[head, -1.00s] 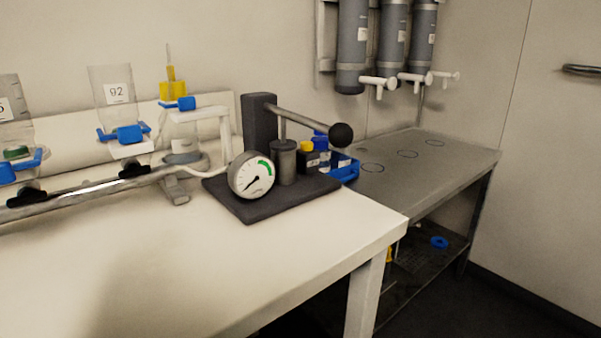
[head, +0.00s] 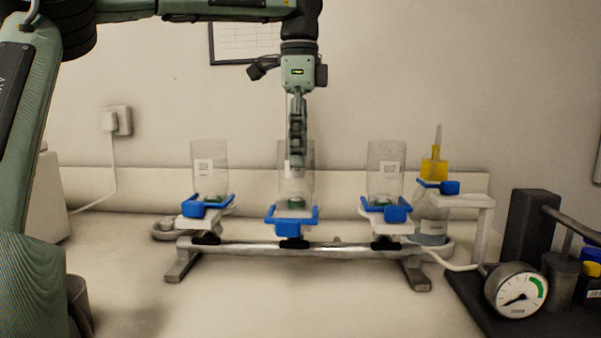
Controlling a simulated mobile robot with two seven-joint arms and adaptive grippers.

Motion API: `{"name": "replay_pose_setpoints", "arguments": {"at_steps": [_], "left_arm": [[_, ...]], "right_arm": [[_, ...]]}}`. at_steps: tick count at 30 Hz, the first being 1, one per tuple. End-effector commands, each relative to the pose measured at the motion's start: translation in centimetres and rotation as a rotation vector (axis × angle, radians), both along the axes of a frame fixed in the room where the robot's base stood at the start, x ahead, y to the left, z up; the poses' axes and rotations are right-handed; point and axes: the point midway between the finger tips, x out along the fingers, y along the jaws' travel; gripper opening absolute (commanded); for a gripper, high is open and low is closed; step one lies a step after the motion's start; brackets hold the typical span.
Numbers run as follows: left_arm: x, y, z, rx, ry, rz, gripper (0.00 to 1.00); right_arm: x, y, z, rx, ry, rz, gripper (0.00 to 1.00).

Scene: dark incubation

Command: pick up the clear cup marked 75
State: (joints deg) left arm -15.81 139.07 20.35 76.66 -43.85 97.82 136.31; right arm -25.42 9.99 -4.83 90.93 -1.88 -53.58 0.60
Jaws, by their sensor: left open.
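Three clear cups stand upright in a row on a metal rail stand, each held by a blue clip. The middle cup (head: 306,184) has something green at its bottom. Its white label is partly covered by my gripper, so I cannot read its number. The left cup (head: 210,183) has a label too small to read. The right cup (head: 386,155) has a label that looks like 82 or g2. My left gripper (head: 297,162) is open and points down, seen edge-on, overlapping the upper part of the middle cup. I cannot tell whether it touches the cup. My right gripper is out of view.
The rail stand (head: 320,247) rests on the pale bench. A bottle with a yellow top (head: 434,168) stands right of the cups. A pressure gauge (head: 516,290) and a dark press are at the lower right. The bench front is clear.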

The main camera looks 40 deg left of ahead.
Motion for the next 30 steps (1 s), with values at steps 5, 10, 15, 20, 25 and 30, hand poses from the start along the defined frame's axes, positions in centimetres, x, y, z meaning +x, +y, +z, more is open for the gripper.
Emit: {"name": "replay_pose_setpoints", "arguments": {"at_steps": [5,10,15,20,25,30], "left_arm": [[-0.6,0.1,-2.4,-0.005,0.000,-0.004,0.80],[-0.7,0.1,-4.6,-0.004,-0.002,-0.002,0.80],[-0.7,0.1,-5.2,-0.001,-0.005,-0.002,0.80],[-0.7,0.1,-5.2,-0.001,-0.005,-0.002,0.77],[-0.7,0.1,-5.2,-0.002,-0.004,-0.002,0.56],[-0.7,0.1,-5.2,-0.001,-0.005,-0.002,0.35]], "right_arm": [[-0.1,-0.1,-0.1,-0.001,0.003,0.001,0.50],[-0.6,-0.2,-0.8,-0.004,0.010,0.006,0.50],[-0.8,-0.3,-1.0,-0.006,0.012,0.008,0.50],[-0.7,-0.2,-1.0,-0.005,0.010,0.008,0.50],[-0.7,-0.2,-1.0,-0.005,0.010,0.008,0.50],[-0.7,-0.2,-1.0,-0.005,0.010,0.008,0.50]]}}
